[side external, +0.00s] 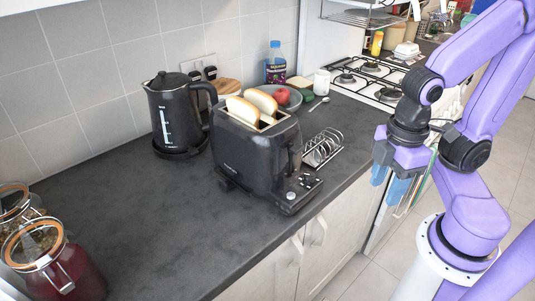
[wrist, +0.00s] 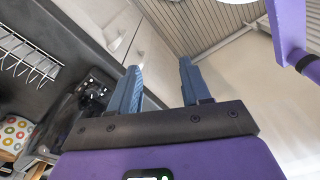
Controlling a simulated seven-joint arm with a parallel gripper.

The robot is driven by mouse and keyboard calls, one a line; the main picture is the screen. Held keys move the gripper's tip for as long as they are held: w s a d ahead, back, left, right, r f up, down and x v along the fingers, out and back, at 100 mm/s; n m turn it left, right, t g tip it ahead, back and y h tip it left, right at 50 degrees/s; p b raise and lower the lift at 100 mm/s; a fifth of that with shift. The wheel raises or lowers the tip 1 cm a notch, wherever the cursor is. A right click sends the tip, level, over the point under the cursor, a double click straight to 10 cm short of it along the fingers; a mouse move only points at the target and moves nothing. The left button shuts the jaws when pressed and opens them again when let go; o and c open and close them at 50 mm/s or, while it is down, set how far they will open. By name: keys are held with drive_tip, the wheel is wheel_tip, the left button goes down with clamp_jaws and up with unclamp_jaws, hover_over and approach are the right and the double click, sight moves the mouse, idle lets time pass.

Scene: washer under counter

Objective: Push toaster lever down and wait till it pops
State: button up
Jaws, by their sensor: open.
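The black toaster (side external: 252,150) stands on the dark counter with two slices of bread (side external: 262,101) sticking up out of its slots. Its control end with knobs (side external: 292,195) faces the counter's front edge. The lever cannot be made out clearly. Part of the toaster (wrist: 92,95) shows at the left in the wrist view. My gripper (side external: 397,192) is to the right of the toaster, beyond the counter's front edge and apart from it, with its fingers pointing down. In the wrist view its two blue fingers (wrist: 157,82) are spread with nothing between them.
A black kettle (side external: 178,112) stands behind the toaster. A metal toast rack (side external: 322,147) is beside the toaster, nearer my arm. A plate with a red apple (side external: 282,97) and a bottle (side external: 275,65) are at the back. Glass jars (side external: 55,262) are at front left. The counter's (side external: 120,215) left middle is clear.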

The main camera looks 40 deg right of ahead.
idle(0.3)
drive_tip(key=c, duration=0.7)
drive_tip(key=shift+w+a+r, duration=0.15)
drive_tip(key=shift+w+a, duration=0.05)
drive_tip(key=shift+w, duration=0.1)
clamp_jaws()
drive_tip(key=m+t, duration=0.1)
drive_tip(key=m, duration=1.1)
approach(299, 148)
drive_tip(key=shift+a+r, duration=0.1)
drive_tip(key=shift+r, duration=0.2)
drive_tip(key=shift+w+f, duration=0.15)
drive_tip(key=shift+f, duration=1.6)
drive_tip(key=shift+w+f, duration=0.15)
drive_tip(key=shift+f, duration=1.6)
